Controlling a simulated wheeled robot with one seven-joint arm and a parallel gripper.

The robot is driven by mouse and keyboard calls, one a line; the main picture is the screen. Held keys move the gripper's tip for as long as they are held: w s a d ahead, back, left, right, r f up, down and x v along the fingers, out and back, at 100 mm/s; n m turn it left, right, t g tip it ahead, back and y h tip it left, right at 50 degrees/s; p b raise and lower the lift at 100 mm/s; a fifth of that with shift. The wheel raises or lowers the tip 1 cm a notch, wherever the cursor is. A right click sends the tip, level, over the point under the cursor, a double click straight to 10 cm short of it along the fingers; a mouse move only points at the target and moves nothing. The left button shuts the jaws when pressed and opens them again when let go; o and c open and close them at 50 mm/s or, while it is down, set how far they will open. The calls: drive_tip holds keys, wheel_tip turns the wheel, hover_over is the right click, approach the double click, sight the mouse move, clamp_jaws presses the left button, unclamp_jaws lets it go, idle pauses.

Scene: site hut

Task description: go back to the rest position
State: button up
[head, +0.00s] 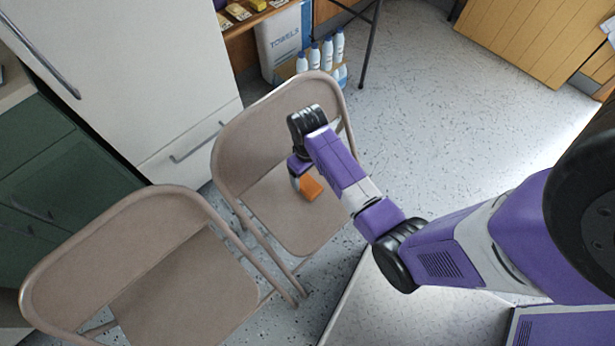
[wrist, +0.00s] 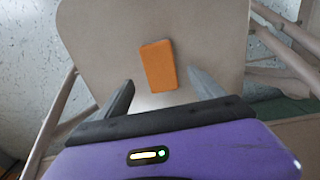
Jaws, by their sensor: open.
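My gripper (wrist: 160,103) is open and empty above the seat of a beige folding chair (wrist: 105,40). In the wrist view an orange block (wrist: 158,66) lies on that seat, just beyond and between the two fingertips, apart from them. In the head view the orange block (head: 311,187) shows on the chair seat (head: 293,228), partly beside my wrist. My gripper's fingers are mostly hidden behind the wrist in the head view. My purple arm reaches in from the right.
A second beige folding chair (head: 170,290) stands at the lower left. A white fridge (head: 140,70) and green cabinets (head: 60,170) are on the left. Several white bottles (head: 322,52) and a towels pack (head: 282,42) stand behind. Open speckled floor (head: 440,120) lies to the right.

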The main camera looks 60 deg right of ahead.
drive_tip(key=shift+r, duration=0.7)
